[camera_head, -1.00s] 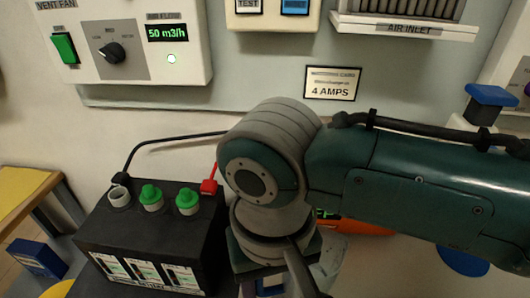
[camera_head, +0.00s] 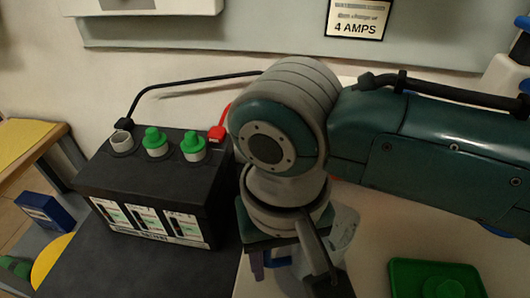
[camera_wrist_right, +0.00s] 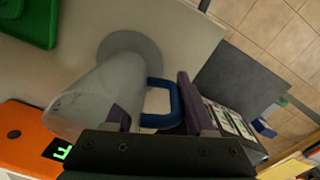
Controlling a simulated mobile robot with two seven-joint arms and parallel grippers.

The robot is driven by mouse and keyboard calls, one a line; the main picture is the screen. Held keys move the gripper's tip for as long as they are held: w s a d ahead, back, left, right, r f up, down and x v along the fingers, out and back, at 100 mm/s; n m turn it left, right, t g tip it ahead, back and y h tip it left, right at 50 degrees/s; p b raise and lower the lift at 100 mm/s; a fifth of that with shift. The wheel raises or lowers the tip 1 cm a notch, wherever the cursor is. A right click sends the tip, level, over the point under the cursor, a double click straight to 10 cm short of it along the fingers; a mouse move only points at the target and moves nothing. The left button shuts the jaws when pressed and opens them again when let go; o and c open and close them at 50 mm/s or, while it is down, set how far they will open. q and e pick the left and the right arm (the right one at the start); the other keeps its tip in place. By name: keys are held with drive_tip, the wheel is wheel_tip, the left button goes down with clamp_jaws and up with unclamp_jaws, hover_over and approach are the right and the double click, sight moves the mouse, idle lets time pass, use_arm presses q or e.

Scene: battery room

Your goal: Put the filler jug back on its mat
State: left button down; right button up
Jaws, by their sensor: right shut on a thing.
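The filler jug (camera_wrist_right: 85,103) is a translucent vessel with a blue handle (camera_wrist_right: 172,90). My right gripper (camera_wrist_right: 155,102) is shut on this handle. In the right wrist view the jug's far end overlaps a round grey mat (camera_wrist_right: 145,42) on the pale bench; I cannot tell whether it touches. My left gripper is not in view.
A black battery (camera_head: 150,185) with two green caps and one open filler neck stands left of my right arm. A green tray (camera_head: 400,270) holding a green cap lies to the right. An orange device (camera_wrist_right: 25,140) is near the jug. Pale bench between jug and tray is clear.

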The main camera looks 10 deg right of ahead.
drive_tip(key=shift+f, duration=0.2)
idle(0.3)
drive_tip(key=shift+f+b, duration=0.3)
drive_tip(key=shift+f, duration=0.15)
drive_tip(key=o, duration=1.3)
drive_tip(key=shift+c, duration=0.2)
